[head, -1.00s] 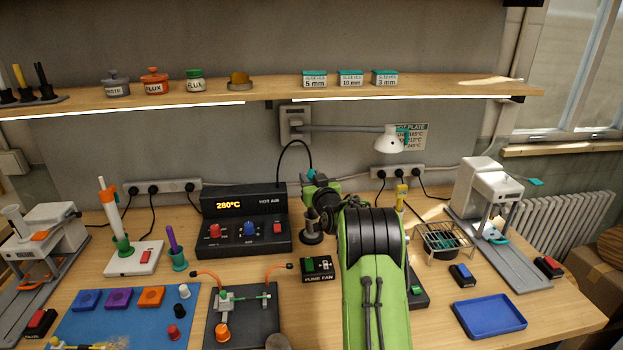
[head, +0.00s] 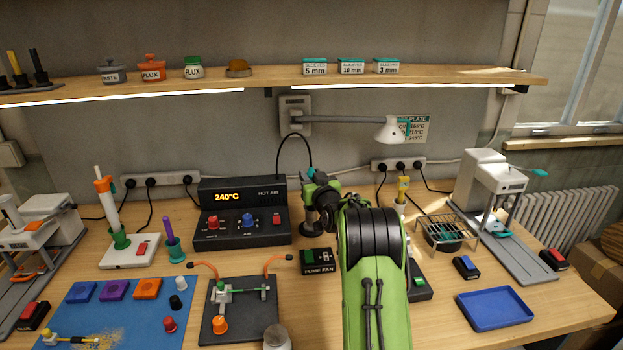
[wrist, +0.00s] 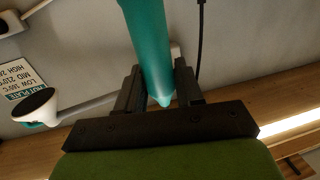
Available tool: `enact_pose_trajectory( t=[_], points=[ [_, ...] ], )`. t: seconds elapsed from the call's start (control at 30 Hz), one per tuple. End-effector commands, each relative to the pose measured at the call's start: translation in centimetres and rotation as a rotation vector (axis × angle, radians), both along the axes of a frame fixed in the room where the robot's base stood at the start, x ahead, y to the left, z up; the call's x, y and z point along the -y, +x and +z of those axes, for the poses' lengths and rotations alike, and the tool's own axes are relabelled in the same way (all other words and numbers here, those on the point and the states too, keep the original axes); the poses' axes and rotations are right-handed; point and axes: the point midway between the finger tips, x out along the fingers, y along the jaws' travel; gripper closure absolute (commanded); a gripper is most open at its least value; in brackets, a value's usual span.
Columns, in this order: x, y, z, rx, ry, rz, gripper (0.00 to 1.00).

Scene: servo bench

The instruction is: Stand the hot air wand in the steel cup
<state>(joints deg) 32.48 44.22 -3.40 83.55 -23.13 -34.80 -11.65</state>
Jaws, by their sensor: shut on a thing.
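My gripper (wrist: 158,85) is shut on the hot air wand (wrist: 148,40), a teal round handle between the two dark jaws in the wrist view. In the head view a bit of the teal wand (head: 311,173) shows at my gripper, with a black cord looping above it. The wand's lower part is hidden by my green arm and gripper. A dark grey metal cup (head: 309,217), seemingly the steel cup, stands just below and left of my gripper, partly covered by it. I cannot tell whether the wand is inside the cup or touches it.
The hot air station (head: 243,213) reads 240°C, left of my gripper. The fume fan switch (head: 317,262) lies in front of the cup. A wire stand (head: 446,231) and a blue tray (head: 494,308) are to the right. A white lamp (head: 391,129) hangs above.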

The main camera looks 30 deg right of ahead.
Motion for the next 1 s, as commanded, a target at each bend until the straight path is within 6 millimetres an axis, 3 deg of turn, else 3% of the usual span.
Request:
enact_pose_trajectory(
  t=[0.93, 0.97, 1.0],
  points=[
    [-0.02, -0.10, 0.21, 0.002, -0.001, 0.000, 1.00],
    [-0.02, -0.10, 0.21, 0.002, -0.001, 0.000, 0.59],
    [-0.02, -0.10, 0.21, 0.002, -0.001, 0.000, 0.53]
  ],
)
